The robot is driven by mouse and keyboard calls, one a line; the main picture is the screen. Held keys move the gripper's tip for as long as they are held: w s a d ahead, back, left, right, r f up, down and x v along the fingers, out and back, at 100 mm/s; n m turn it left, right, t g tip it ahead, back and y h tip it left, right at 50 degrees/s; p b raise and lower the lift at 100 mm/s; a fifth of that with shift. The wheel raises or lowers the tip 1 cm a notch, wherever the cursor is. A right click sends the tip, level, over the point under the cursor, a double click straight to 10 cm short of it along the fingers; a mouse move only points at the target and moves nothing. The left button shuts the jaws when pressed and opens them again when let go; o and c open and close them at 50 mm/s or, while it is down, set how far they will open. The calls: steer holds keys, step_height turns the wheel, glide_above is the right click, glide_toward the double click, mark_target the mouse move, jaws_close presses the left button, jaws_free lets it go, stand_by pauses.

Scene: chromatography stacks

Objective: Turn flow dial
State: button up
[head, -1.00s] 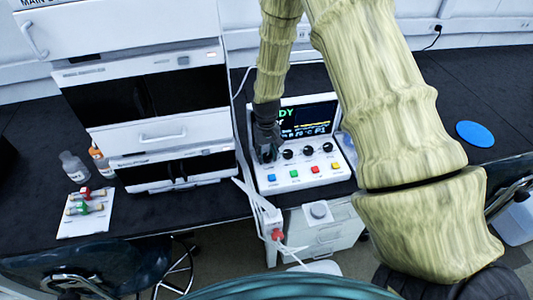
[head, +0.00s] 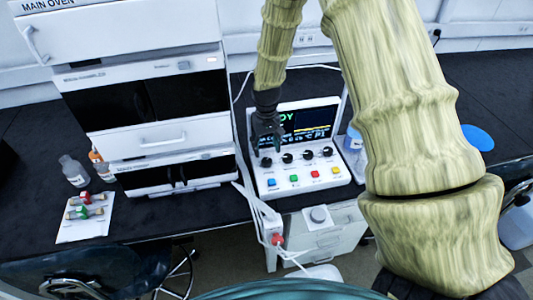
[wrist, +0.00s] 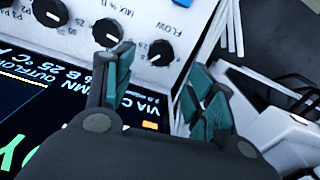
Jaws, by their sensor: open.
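The flow dial (head: 267,162) is the leftmost black knob on the white control panel in the head view. In the wrist view the flow dial (wrist: 160,52) is a round black knob with a pale pointer mark, beside the printed word FLOW. My gripper (head: 269,147) is just above and behind the dial, in front of the panel's screen. In the wrist view my gripper (wrist: 160,78) is open, with its teal-padded fingers apart and nothing between them. The dial lies just beyond the gap between the fingertips, and no contact shows.
The mix dial (wrist: 107,32) is beside the flow dial, with further black knobs in the row. Coloured buttons (head: 294,178) run along the panel's front. The lit screen (head: 308,124) stands behind. The oven stack (head: 150,138) is close on the left, with white cables (head: 255,200) between.

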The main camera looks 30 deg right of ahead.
mark_target(267, 159)
steer(key=shift+r, duration=2.9)
steer(key=shift+d, duration=0.1)
